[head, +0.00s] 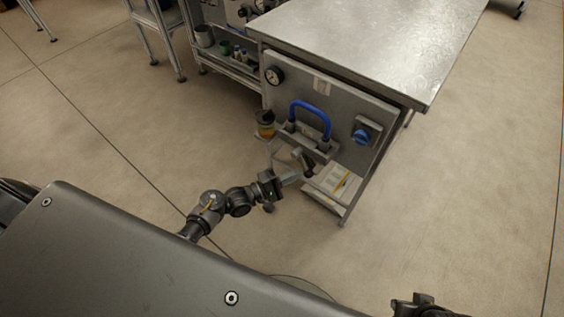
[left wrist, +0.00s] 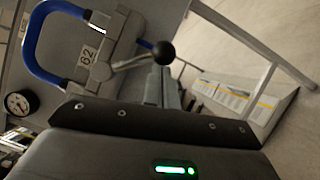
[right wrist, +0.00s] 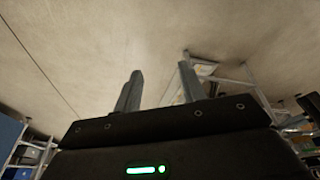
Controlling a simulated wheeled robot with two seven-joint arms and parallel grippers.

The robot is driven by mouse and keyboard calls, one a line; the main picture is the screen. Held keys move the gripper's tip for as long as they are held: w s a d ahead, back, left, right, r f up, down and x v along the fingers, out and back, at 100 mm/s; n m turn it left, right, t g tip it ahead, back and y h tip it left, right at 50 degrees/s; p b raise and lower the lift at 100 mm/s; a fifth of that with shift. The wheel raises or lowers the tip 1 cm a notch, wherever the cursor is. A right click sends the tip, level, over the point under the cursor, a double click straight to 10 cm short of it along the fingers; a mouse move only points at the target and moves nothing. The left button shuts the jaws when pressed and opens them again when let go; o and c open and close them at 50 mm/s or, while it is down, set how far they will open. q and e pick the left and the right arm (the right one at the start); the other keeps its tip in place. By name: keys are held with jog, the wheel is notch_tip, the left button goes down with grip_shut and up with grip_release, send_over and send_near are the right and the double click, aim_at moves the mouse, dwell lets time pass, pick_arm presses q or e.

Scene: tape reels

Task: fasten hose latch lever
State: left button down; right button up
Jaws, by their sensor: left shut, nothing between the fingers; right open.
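The latch lever (left wrist: 130,65) is a metal rod with a black ball knob (left wrist: 163,52) in the left wrist view. It comes out of a grey latch block (left wrist: 95,58) marked 82. A blue hose (head: 312,112) arches over the block on the grey panel; it also shows in the left wrist view (left wrist: 38,40). My left gripper (head: 293,177) is shut and empty, in front of the panel's lower part. Its fingers (left wrist: 166,88) lie just below the knob in the picture; I cannot tell whether they touch. My right gripper (right wrist: 160,88) is open and empty, pointing at the floor.
The panel hangs under a metal-topped table (head: 370,40). It carries a gauge (head: 273,75) and a blue knob (head: 362,136). An amber-and-black cup (head: 265,123) sits left of the hose. Papers (head: 334,184) lie on a low shelf. Floor to the right is clear.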

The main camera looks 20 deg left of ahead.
aim_at(306, 177)
pick_arm(q)
jog(key=shift+s+d+r+n+t+y+p, duration=0.25)
jog(key=shift+d+r+n+t+p, duration=0.6)
jog(key=shift+n, duration=1.2)
jog(key=shift+s+d+r+n+t+y+p, duration=0.2)
jog(key=shift+d+r+n+t+y+p, duration=0.3)
jog(key=shift+n+t, duration=1.05)
jog(key=shift+s+d+r+n+t+y+p, duration=0.15)
jog(key=shift+d+r+n+t+p, duration=0.55)
jog(key=shift+n, duration=1.8)
pick_arm(e)
jog(key=s+x, duration=0.1)
jog(key=x, duration=0.8)
jog(key=shift+s+f+g, duration=0.2)
jog(key=shift+g, duration=0.1)
pick_arm(q)
jog(key=shift+d+f, duration=0.1)
jog(key=shift+f, duration=0.1)
pick_arm(e)
jog(key=shift+a+f, duration=0.1)
